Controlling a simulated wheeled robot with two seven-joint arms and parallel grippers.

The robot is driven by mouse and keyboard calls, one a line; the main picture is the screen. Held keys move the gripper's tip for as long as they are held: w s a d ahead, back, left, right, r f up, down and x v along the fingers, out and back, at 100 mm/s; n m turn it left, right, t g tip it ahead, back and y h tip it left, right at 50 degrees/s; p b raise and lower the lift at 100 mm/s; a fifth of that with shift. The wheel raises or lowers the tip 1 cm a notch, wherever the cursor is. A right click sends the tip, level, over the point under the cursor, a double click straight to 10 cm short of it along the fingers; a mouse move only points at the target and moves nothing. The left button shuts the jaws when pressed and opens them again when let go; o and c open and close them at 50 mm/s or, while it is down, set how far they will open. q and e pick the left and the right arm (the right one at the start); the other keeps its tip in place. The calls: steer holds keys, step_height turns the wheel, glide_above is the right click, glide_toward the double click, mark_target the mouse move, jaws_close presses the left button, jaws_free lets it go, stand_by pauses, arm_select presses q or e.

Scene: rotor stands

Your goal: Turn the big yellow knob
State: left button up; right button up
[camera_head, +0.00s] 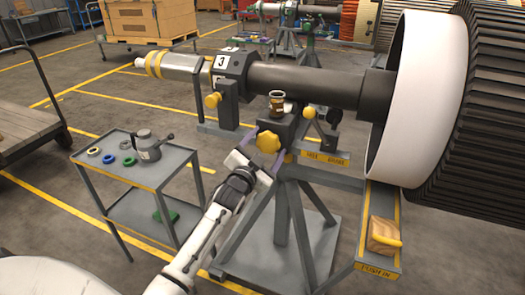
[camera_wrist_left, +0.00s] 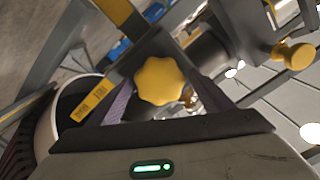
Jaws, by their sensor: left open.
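The big yellow knob (camera_head: 268,141) is a lobed star shape on the front of the dark block of the rotor stand. In the left wrist view the knob (camera_wrist_left: 159,81) sits near the middle, facing the camera. My left gripper (camera_head: 267,147) is open, with its purple-grey fingers on either side of the knob. In the left wrist view the fingers of my gripper (camera_wrist_left: 162,98) show to the left and right of the knob. I cannot tell whether they touch it. My right gripper is not in view.
A smaller yellow knob (camera_head: 212,100) is on the stand's left. The long shaft (camera_head: 310,84) runs to the large white-rimmed rotor (camera_head: 415,95). A grey cart (camera_head: 170,168) with rings stands left.

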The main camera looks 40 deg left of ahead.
arm_select(q)
steer(key=v, duration=1)
steer(key=shift+a, duration=0.1)
steer(key=s+d+f+g+h, duration=0.2)
steer(key=s+d+f, duration=0.4)
steer(key=f, duration=0.3)
steer(key=s+d+f+g+h, duration=0.25)
steer(key=s+d+f, duration=0.35)
steer(key=f, duration=0.3)
steer(key=s+d+f+n+g+h, duration=0.1)
steer(key=s+d+f+g, duration=0.1)
steer(key=s+d+f, duration=0.2)
steer(key=s+d+f+n+g+h, duration=0.1)
steer(key=s+d+f, duration=0.3)
steer(key=s, duration=0.6)
steer(key=shift+s+d+f+g, duration=0.2)
steer(key=shift+d+f+g, duration=0.15)
steer(key=shift+d+g, duration=0.4)
steer(key=shift+c, duration=0.4)
